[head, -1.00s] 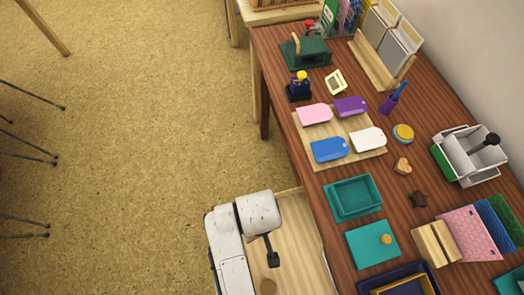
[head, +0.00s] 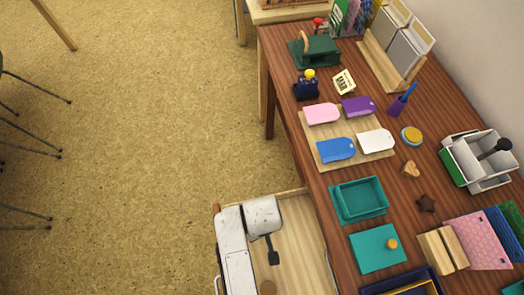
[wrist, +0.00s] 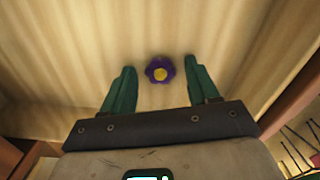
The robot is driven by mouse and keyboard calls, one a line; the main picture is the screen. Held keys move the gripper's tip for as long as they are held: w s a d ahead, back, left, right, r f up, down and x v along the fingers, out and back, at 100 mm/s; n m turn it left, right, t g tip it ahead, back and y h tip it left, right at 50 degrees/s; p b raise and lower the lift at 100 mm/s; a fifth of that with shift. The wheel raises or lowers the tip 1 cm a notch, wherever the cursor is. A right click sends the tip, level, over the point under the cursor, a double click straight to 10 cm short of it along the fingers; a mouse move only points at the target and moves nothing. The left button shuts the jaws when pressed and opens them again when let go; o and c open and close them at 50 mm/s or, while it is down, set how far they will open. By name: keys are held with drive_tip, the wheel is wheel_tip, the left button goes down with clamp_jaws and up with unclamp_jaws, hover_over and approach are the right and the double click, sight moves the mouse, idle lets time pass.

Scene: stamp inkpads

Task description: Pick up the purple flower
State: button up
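The purple flower (wrist: 160,69) with a yellow centre lies on the pale wooden floor of an open drawer in the wrist view. My gripper (wrist: 159,62) is open, with its two green fingers apart on the left and right of the flower. I cannot tell how far the fingertips are above the drawer floor. In the head view my arm reaches over the open drawer (head: 303,233), and the flower does not show there.
The drawer walls stand close around my gripper. The dark wooden table (head: 315,185) is just right of the drawer. On it are a teal tray (head: 337,207), a teal inkpad (head: 375,250) and a board (head: 320,155) with several coloured tags. Open floor lies left.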

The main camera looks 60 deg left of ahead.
drive_tip(key=c, duration=1)
drive_tip(key=shift+r, duration=0.1)
